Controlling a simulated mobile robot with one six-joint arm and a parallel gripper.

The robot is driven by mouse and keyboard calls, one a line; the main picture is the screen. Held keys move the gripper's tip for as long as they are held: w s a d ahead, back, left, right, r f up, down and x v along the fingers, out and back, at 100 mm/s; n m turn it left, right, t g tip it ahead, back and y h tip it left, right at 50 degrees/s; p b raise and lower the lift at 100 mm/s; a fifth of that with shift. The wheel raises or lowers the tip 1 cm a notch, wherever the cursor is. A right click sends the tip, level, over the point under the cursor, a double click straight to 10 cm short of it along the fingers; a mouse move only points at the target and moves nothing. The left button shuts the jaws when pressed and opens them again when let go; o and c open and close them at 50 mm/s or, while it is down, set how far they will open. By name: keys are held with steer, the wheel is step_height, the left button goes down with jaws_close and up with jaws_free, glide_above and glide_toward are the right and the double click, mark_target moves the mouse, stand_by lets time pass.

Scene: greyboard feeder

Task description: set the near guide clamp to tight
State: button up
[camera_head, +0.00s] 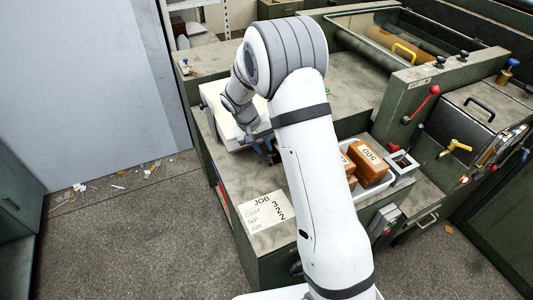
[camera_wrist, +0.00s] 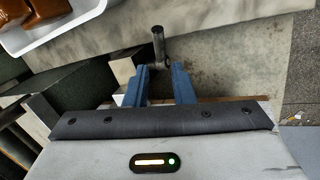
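In the wrist view a grey metal clamp lever (camera_wrist: 158,42), a short round bar on a small pivot piece, stands just beyond my fingertips. I take it for the near guide clamp. My gripper (camera_wrist: 161,70) has its two blue fingers apart, with the lever's lower end in line with the gap. I cannot tell whether either finger touches it. In the head view my gripper (camera_head: 264,148) is low at the near edge of the feeder table, beside a pale board stack (camera_head: 221,105). The clamp is hidden or too small to tell there.
A white tray (camera_head: 374,193) with brown blocks (camera_head: 369,163) stands right of my arm; its corner also shows in the wrist view (camera_wrist: 60,37). A job card (camera_head: 266,211) lies on the near table end. A red lever (camera_head: 422,104) is on the machine at right. Floor is open at left.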

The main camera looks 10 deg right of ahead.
steer(key=shift+v, duration=1.55)
